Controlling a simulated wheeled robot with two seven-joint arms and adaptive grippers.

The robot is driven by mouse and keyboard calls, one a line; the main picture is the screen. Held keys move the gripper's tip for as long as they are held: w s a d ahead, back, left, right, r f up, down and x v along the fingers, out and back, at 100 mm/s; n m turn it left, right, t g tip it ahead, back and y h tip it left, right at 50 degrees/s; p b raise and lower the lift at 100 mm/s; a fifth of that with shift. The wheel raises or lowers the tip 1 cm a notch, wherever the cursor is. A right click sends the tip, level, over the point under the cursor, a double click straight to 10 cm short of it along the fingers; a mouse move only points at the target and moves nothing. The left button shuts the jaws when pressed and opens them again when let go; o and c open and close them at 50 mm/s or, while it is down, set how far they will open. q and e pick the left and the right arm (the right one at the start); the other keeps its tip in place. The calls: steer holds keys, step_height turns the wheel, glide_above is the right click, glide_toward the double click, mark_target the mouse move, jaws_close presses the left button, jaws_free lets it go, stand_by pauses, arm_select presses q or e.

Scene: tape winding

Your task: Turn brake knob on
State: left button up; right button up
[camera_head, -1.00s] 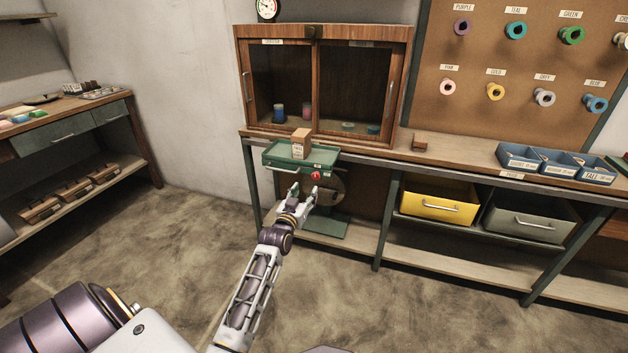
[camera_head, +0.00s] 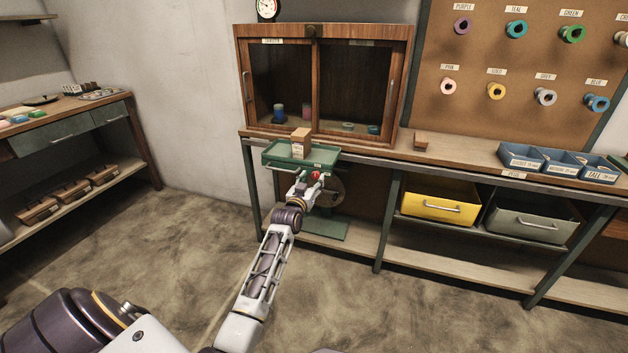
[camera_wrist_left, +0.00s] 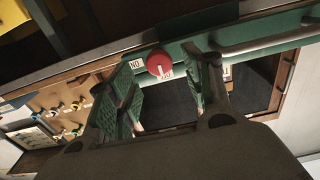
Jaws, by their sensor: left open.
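The brake knob is a small red round knob (camera_head: 316,175) on the front of the green machine (camera_head: 325,156) below the cabinet. In the left wrist view the red knob (camera_wrist_left: 159,64) lies between the two finger ends, with a white label beside it and another just below. My left gripper (camera_head: 306,180) is at the front of the machine, close to the knob. Its green-padded fingers are apart, one on each side of the knob in the wrist view, and I see no clear contact. My right gripper is not in view.
A small box (camera_head: 301,143) stands on the machine's top tray. A wooden cabinet (camera_head: 313,32) with spools stands behind on the bench (camera_head: 460,158). A yellow drawer (camera_head: 438,208) and a grey drawer are to the right. The floor in front is clear.

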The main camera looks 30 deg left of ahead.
mark_target(316, 174)
arm_select(q)
steer(key=shift+w+a, duration=0.15)
steer(key=shift+w, duration=0.5)
steer(key=shift+w+a+b, duration=0.15)
steer(key=shift+w+b, duration=0.2)
steer(key=shift+w, duration=0.3)
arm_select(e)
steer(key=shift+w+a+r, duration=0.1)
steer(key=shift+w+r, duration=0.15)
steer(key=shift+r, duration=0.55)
arm_select(q)
steer(key=shift+c, duration=0.3)
steer(key=c, duration=1)
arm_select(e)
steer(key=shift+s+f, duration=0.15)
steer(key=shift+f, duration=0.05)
